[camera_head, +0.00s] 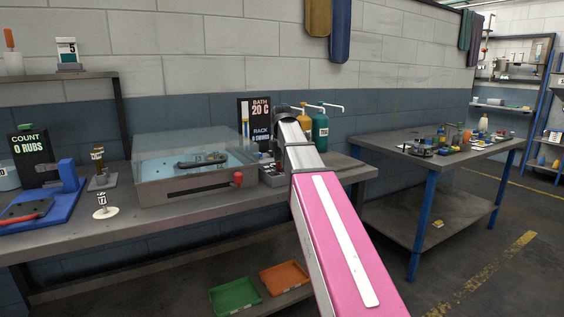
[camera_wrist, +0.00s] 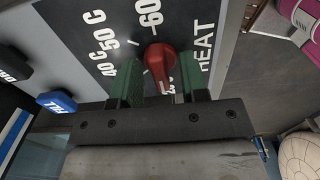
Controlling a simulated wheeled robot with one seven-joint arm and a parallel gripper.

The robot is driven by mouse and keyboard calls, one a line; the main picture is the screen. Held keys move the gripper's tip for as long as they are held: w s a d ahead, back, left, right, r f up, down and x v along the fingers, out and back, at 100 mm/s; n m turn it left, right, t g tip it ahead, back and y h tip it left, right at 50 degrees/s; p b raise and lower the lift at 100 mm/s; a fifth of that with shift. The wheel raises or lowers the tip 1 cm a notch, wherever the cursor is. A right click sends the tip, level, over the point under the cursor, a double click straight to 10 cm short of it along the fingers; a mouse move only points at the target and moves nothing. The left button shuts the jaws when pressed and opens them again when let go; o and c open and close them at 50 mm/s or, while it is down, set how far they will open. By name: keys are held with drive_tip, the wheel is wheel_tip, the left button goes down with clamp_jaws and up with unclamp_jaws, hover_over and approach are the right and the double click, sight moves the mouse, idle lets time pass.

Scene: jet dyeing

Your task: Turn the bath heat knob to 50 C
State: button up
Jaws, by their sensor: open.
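The red bath heat knob (camera_wrist: 160,60) is on a dark panel (camera_wrist: 95,20) marked "HEAT", with "40 C", "50 C" and "60" printed around it. My gripper (camera_wrist: 160,76) is open, with one green finger on each side of the knob; I cannot tell whether either touches it. The knob partly covers another label. In the head view, the display (camera_head: 259,108) reads "BATH 20 C". There my arm hides the gripper and the heat knob.
A blue fill knob (camera_wrist: 57,101) and a black drain knob (camera_wrist: 13,65) are to the left of the heat knob. A clear-lidded bath (camera_head: 190,165) stands on the bench left of my arm.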

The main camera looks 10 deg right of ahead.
clamp_jaws()
drive_tip(key=shift+m, duration=0.3)
drive_tip(key=m, duration=0.5)
drive_tip(key=shift+m, duration=0.3)
drive_tip(key=m, duration=1.3)
drive_tip(key=shift+m, duration=0.3)
drive_tip(key=m, duration=0.3)
drive_tip(key=shift+m, duration=0.3)
drive_tip(key=shift+r+m, duration=0.1)
drive_tip(key=shift+m, duration=1.5)
